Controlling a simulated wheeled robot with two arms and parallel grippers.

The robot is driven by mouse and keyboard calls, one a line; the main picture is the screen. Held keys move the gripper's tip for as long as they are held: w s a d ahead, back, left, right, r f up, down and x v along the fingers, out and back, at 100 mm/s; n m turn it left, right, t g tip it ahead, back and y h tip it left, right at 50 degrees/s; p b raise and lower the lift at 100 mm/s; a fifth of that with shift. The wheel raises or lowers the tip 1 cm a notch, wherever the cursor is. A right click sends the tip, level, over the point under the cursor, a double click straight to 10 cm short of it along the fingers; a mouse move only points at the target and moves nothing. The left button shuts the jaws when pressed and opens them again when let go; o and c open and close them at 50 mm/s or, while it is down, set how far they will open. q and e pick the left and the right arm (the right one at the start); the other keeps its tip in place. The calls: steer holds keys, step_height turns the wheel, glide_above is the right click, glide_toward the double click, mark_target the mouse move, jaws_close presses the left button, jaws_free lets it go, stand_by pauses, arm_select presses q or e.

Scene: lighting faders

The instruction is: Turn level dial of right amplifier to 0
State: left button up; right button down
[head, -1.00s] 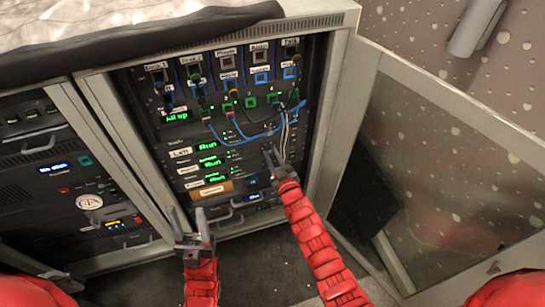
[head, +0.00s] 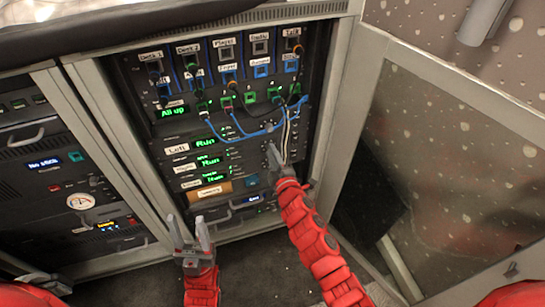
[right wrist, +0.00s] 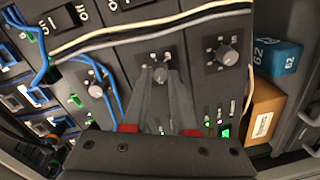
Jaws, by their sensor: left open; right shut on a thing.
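The right amplifier is taken to be the middle of three stacked units, with a small white label (head: 184,168) and a green "Run" display (head: 208,161). In the right wrist view its level dial (right wrist: 160,73) is a small grey round knob between my right gripper's fingertips. My right gripper (right wrist: 160,80) is shut on this knob; in the head view (head: 275,152) its fingers hide most of the knob. The exact pointer direction is too small to read. My left gripper (head: 188,232) is open and empty, low in front of the rack.
Similar dials sit on either side in the wrist view, one left (right wrist: 95,88) and one right (right wrist: 228,58). White and blue cables (head: 245,135) hang close to the right gripper. An orange-brown box (right wrist: 265,115) is near the lowest unit. The open cabinet door (head: 450,160) stands at right.

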steer(key=shift+a+f+n+t+h+b, duration=0.15)
steer(key=shift+n+b, duration=0.4)
steer(key=shift+n, duration=3.2)
steer(key=shift+d+f+n+t+h+b, duration=0.2)
steer(key=shift+n+b, duration=0.3)
steer(key=shift+n, duration=3.25)
steer(key=shift+r, duration=0.15)
steer(key=c, duration=0.7)
jaws_free()
steer(key=shift+s, duration=0.1)
